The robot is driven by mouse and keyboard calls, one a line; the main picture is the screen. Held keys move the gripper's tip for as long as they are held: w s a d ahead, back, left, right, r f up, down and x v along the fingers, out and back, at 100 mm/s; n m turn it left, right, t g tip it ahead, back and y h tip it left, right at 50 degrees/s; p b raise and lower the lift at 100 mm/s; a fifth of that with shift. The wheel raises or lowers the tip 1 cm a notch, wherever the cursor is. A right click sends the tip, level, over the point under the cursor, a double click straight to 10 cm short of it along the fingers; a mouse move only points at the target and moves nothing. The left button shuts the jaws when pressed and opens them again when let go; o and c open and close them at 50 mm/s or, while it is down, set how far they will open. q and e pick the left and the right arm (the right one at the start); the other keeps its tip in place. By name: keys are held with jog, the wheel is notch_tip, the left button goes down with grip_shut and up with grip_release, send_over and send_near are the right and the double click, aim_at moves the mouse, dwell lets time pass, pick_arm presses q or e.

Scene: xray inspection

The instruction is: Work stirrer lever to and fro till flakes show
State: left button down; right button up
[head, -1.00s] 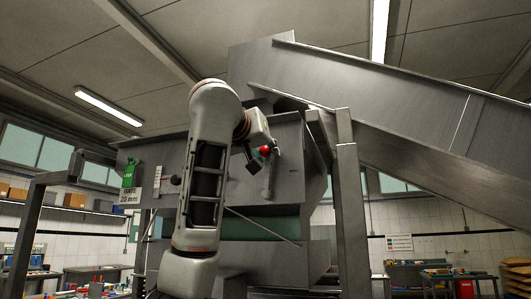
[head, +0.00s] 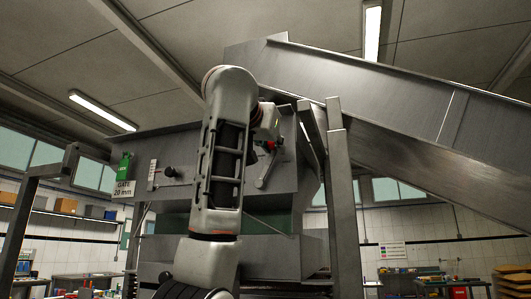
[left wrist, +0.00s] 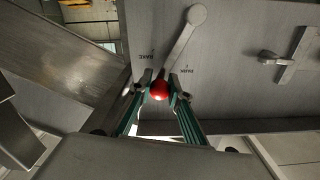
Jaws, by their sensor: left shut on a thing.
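The stirrer lever (head: 265,172) is a grey bar on the front of the steel hopper (head: 285,212). Its round hub is at the lower end, its red knob at the top, and it leans right in the head view. In the left wrist view the lever (left wrist: 181,42) runs from the hub down to the red knob (left wrist: 159,90). My left gripper (left wrist: 160,86) is shut on the red knob, with a green finger on each side. In the head view the left gripper (head: 270,145) is partly hidden behind my arm. The hopper's inside is hidden. My right gripper is out of view.
A green tag and "GATE 20 mm" sign (head: 124,188) hang at the hopper's left, beside a gate handle (head: 170,172). A sloping steel chute (head: 420,90) rises over the right. A steel post (head: 343,210) stands close right of the lever.

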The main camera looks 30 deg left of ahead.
pick_arm(q)
jog(key=shift+w+d+f+m+b, duration=0.1)
jog(key=shift+d+f+m+b, duration=0.25)
jog(key=shift+m, duration=0.3)
jog(key=shift+w+d+f+m+b, duration=0.15)
jog(key=shift+d+f+m, duration=0.2)
jog(key=shift+d+m, duration=0.3)
jog(key=shift+w+d+f+m+b, duration=0.1)
jog(key=shift+d+f+m+b, duration=0.25)
jog(key=shift+m, duration=0.35)
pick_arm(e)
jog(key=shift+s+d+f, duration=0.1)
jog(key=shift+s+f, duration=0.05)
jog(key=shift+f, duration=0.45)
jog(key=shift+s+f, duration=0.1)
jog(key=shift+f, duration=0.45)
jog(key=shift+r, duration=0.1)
pick_arm(q)
jog(key=c, duration=1.9)
grip_release()
jog(key=shift+d, duration=0.1)
jog(key=shift+s, duration=0.1)
jog(key=v, duration=1.2)
jog(key=shift+f, duration=0.1)
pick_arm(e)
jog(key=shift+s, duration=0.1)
